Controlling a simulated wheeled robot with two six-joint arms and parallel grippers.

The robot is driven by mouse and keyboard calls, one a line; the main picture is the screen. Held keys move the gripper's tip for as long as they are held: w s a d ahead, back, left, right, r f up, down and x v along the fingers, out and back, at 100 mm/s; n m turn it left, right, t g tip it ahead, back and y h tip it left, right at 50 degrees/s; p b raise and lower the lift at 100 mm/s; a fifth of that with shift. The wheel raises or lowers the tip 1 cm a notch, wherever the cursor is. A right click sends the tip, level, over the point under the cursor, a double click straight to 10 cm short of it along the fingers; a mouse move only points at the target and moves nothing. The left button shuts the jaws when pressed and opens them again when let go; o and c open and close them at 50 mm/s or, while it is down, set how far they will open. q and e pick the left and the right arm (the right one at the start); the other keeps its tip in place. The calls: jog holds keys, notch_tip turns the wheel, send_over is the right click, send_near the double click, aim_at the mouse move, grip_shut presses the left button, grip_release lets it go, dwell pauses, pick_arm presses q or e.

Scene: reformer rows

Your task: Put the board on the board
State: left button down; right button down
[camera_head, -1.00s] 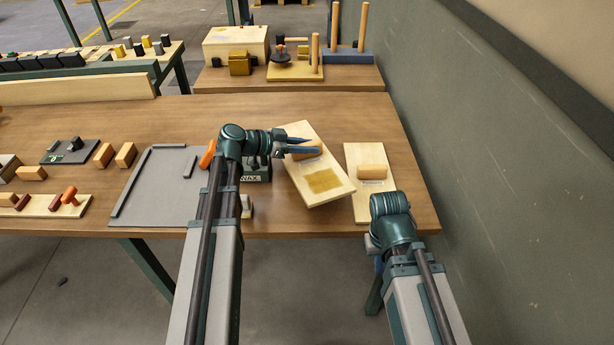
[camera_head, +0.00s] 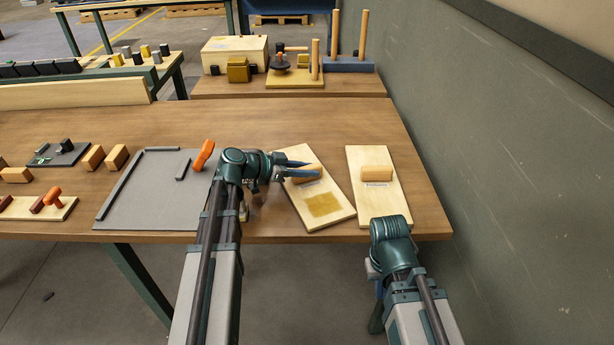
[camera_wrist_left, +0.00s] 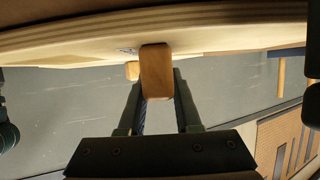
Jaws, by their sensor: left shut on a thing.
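A pale wooden board (camera_head: 333,190) with a yellow-brown patch lies at an angle near the table's front right edge. A wooden block handle (camera_head: 308,173) stands on it. My left gripper (camera_head: 300,172) is shut on this block; the left wrist view shows the block (camera_wrist_left: 157,72) between the fingers and the board (camera_wrist_left: 80,45) across the top. I cannot tell whether the board touches the table. A second pale board (camera_head: 370,203) with a block and small label lies to its right, squarer to the edge. My right gripper (camera_head: 385,265) is near its front end; its fingers are hidden.
A grey tray (camera_head: 150,205) with dark strips and an orange-handled tool (camera_head: 203,154) are left of my left arm. Several blocks and small boards lie further left. A green wall (camera_head: 500,150) stands close on the right. The table behind the boards is clear.

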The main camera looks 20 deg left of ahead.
pick_arm(q)
jog(key=shift+r, duration=0.1)
jog(key=shift+f, duration=0.2)
jog(key=c, duration=0.6)
grip_release()
jog(key=shift+r, duration=0.1)
jog(key=shift+r+p, duration=0.2)
jog(key=shift+p, duration=0.1)
jog(key=p+v, duration=0.4)
jog(key=v, duration=0.6)
jog(key=shift+s+a, duration=0.15)
jog(key=shift+s, duration=0.15)
jog(key=shift+s+a+r, duration=0.2)
jog(key=shift+s+a, duration=0.2)
jog(key=shift+a, duration=0.15)
